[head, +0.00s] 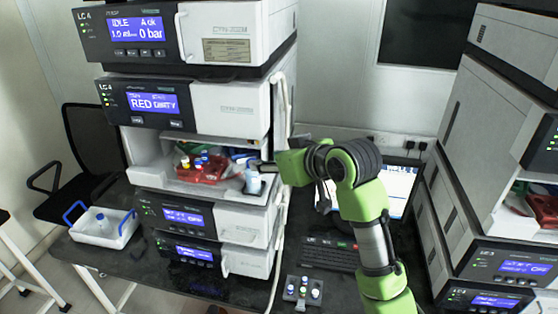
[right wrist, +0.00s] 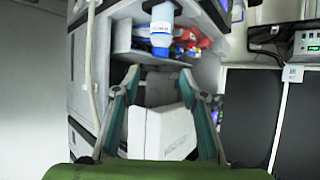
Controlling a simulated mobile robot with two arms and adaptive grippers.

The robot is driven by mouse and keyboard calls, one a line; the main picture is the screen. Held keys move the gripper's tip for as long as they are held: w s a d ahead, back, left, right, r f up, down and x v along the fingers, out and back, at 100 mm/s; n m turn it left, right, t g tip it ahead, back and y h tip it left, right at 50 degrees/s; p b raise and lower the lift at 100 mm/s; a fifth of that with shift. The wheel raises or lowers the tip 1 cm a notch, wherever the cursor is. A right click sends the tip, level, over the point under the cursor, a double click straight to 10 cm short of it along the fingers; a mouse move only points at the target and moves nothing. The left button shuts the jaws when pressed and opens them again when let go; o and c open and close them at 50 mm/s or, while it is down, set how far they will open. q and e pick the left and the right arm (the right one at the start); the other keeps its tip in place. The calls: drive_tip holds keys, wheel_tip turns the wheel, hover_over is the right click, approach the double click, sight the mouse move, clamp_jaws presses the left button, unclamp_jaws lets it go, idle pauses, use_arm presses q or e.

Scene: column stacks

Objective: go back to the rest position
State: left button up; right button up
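My right gripper (head: 262,166) is at the open bay of the left column stack, at the bay's right front. In the right wrist view the right gripper (right wrist: 159,78) has its fingers spread apart with nothing between them. A small bottle with a pale blue label (head: 252,182) stands at the bay's front right, close to the fingertips. The bottle also shows in the right wrist view (right wrist: 161,38), beyond the fingertips and apart from them. My left gripper is in neither view.
A red tray (head: 209,174) with colored caps sits in the bay. A laptop (head: 399,186), a keyboard (head: 338,255) and a vial rack (head: 302,291) are on the dark bench. A white bin with blue handles (head: 101,229) is at the left. Another stack (head: 485,130) rises on the right.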

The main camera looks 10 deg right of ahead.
drive_tip(key=s+d+f+m+g+h, duration=0.15)
drive_tip(key=s+d+f, duration=0.25)
drive_tip(key=s+f, duration=0.5)
drive_tip(key=s+d+f+m+g+h, duration=0.1)
drive_tip(key=s+d+f+g+h, duration=0.1)
drive_tip(key=s+d+f, duration=0.65)
drive_tip(key=s+d+f+m+g+h, duration=0.1)
drive_tip(key=s+d+f+g, duration=0.1)
drive_tip(key=s+f, duration=0.6)
drive_tip(key=s+d+f+m+g+h, duration=0.1)
drive_tip(key=s+f+h, duration=0.1)
drive_tip(key=s+f, duration=0.65)
drive_tip(key=s+f+g+b, duration=0.15)
drive_tip(key=f+b, duration=0.25)
drive_tip(key=f, duration=1.2)
drive_tip(key=s+f+b, duration=0.3)
drive_tip(key=f+b, duration=0.1)
drive_tip(key=f, duration=1.1)
drive_tip(key=s+d+f+b, duration=0.2)
drive_tip(key=s+f+b, duration=0.1)
drive_tip(key=s+f, duration=0.6)
drive_tip(key=s+d+f+g+b, duration=0.1)
drive_tip(key=s+f+b, duration=0.2)
drive_tip(key=s+f, duration=0.5)
wheel_tip(320, 180, down, 7)
drive_tip(key=shift+s+d+r+n+g, duration=0.2)
drive_tip(key=shift+s+d+n+g, duration=0.1)
drive_tip(key=shift+s+d+n, duration=0.1)
